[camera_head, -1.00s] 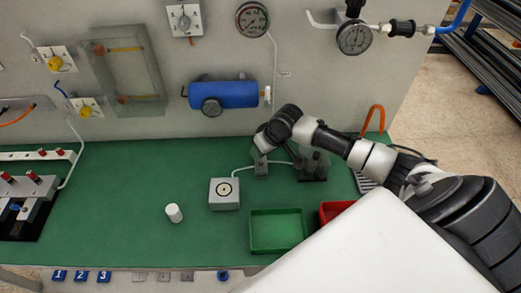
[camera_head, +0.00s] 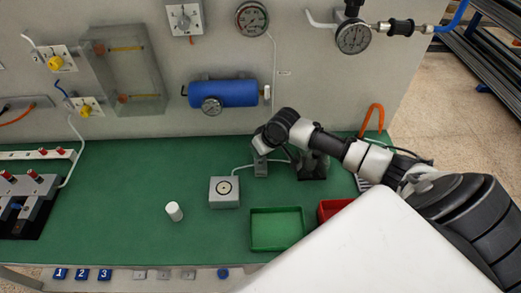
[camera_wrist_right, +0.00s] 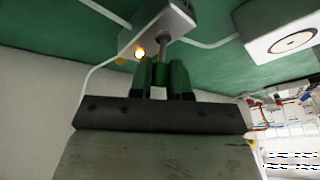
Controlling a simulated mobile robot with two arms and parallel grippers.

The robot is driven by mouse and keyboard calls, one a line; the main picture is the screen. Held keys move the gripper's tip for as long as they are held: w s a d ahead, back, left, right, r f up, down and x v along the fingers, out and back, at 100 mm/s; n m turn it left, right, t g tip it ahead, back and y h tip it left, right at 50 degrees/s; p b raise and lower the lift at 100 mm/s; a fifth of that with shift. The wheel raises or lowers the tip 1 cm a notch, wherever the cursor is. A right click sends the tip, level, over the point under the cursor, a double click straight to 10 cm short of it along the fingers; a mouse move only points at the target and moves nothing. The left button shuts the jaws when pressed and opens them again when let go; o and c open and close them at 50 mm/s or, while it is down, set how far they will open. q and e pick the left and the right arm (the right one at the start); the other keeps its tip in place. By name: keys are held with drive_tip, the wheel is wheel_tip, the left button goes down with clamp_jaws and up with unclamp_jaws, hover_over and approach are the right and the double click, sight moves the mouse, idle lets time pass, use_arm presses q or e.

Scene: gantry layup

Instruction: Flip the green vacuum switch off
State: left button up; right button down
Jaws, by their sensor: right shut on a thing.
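The vacuum switch is a small grey box with a metal lever (camera_wrist_right: 163,46), seen in the right wrist view. The lever's end is at the green part between my right gripper's fingers (camera_wrist_right: 162,78). The gripper is shut on this switch. I cannot tell the lever's exact position. My left gripper is not in view.
A grey block with a round target (camera_head: 224,193) stands left of the switch. A white cylinder (camera_head: 174,211), a green tray (camera_head: 277,230) and a red tray (camera_head: 333,209) are nearer the front. A blue tank (camera_head: 223,94) hangs behind. The bench's left middle is clear.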

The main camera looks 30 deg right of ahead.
drive_tip(key=shift+s+a+r+t+h+p, duration=0.2)
drive_tip(key=shift+s+t+h+p, duration=0.3)
drive_tip(key=shift+t+p, duration=0.4)
drive_tip(key=shift+s+a+f+n+t+h, duration=0.2)
drive_tip(key=shift+n+t+h, duration=0.15)
drive_tip(key=shift+t, duration=0.25)
drive_tip(key=shift+s+a+f+t+h, duration=0.15)
drive_tip(key=shift+t+h, duration=0.1)
drive_tip(key=shift+t, duration=0.2)
drive_tip(key=shift+s+a+r+t+h, duration=0.1)
drive_tip(key=shift+t+h, duration=0.1)
drive_tip(key=shift+t, duration=0.25)
drive_tip(key=shift+s+n+t+h+b, duration=0.2)
drive_tip(key=shift+n+t+h+b, duration=0.2)
drive_tip(key=shift+t+b, duration=0.3)
drive_tip(key=c, duration=1.1)
unclamp_jaws()
